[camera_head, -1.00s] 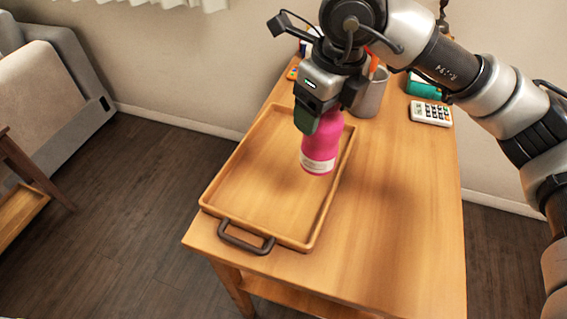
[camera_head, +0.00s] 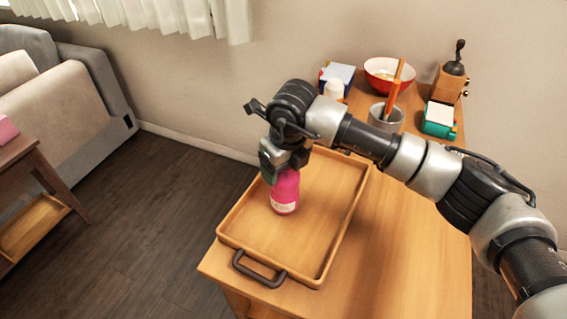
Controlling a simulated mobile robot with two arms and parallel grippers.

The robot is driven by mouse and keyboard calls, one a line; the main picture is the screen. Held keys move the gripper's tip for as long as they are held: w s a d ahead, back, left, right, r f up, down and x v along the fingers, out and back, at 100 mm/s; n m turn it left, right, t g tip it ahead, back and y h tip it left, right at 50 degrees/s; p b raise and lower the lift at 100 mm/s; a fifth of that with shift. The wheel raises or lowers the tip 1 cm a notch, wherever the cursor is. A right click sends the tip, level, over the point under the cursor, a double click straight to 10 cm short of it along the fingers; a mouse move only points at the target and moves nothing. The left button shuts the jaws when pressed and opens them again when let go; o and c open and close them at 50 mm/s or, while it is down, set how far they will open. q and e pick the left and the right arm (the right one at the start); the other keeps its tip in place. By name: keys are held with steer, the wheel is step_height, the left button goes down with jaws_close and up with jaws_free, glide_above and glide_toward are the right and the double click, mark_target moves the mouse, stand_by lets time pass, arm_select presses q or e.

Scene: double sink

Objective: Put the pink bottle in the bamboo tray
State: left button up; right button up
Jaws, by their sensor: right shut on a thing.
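The pink bottle (camera_head: 285,193) is upright, with a white label near its base. It is inside the outline of the bamboo tray (camera_head: 325,270), in its left part. Its base looks to be at or very near the tray floor; I cannot tell if it touches. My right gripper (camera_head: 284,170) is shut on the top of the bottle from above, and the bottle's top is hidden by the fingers. The tray has a raised rim and a dark handle (camera_head: 258,270) at its near end. My left gripper is not in view.
The wooden table (camera_head: 400,260) is clear to the right of the tray. My right arm spans above the tray's right side.

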steer(key=shift+f, duration=0.35)
steer(key=shift+f+b, duration=0.15)
steer(key=shift+b, duration=0.2)
steer(key=o, duration=0.9)
steer(key=shift+o, duration=0.2)
steer(key=shift+r+p, duration=0.25)
steer(key=shift+p, duration=0.05)
steer(key=r, duration=0.4)
steer(key=s+r+b, duration=0.1)
steer(key=r, duration=0.3)
steer(key=d+r+b, duration=0.1)
steer(key=r, duration=0.3)
steer(key=shift+s+d, duration=0.1)
steer(key=shift+s, duration=0.05)
